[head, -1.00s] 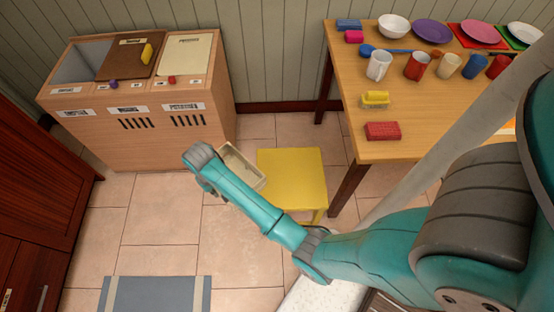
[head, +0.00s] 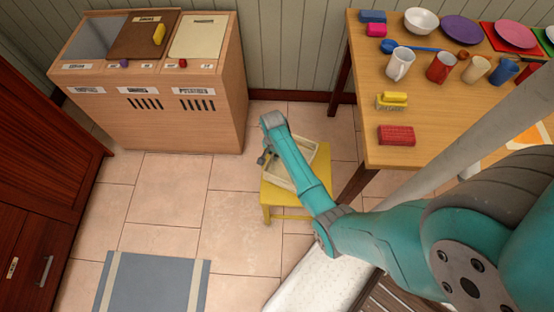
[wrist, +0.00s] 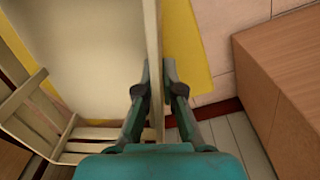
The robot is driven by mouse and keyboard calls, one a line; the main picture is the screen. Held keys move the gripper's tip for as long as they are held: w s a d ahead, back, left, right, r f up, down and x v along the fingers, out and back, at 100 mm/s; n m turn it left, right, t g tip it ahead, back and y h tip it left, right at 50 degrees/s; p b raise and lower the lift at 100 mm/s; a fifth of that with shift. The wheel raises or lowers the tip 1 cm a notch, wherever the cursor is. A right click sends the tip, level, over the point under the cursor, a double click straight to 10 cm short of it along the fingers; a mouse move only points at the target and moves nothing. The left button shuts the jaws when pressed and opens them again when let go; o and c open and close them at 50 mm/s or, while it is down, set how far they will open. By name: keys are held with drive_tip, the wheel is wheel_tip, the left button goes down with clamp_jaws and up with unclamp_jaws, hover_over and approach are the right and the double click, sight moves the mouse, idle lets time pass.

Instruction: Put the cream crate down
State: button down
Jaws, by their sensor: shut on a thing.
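The cream crate (head: 309,152) shows in the head view over the yellow stool (head: 322,171), partly hidden by my arm. My gripper (head: 265,159) is at the crate's left side. In the wrist view, my gripper (wrist: 154,72) is shut on one thin wall of the crate (wrist: 95,60), a finger on each side. The crate's inside looks empty where it shows, and its slatted end is at the lower left. Yellow of the stool (wrist: 187,50) shows beyond the held wall. I cannot tell whether the crate touches the stool.
A wooden bin cabinet (head: 165,118) stands at the back left. Tiled floor (head: 165,190) is free to the left, with a grey-blue mat (head: 155,285) in front.

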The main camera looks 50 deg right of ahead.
drive_tip(key=shift+f, duration=2.25)
drive_tip(key=c, duration=1.3)
unclamp_jaws()
drive_tip(key=shift+f, duration=0.1)
wheel_tip(320, 180, up, 12)
drive_tip(key=shift+w+a+r, duration=0.1)
drive_tip(key=shift+w+r, duration=0.05)
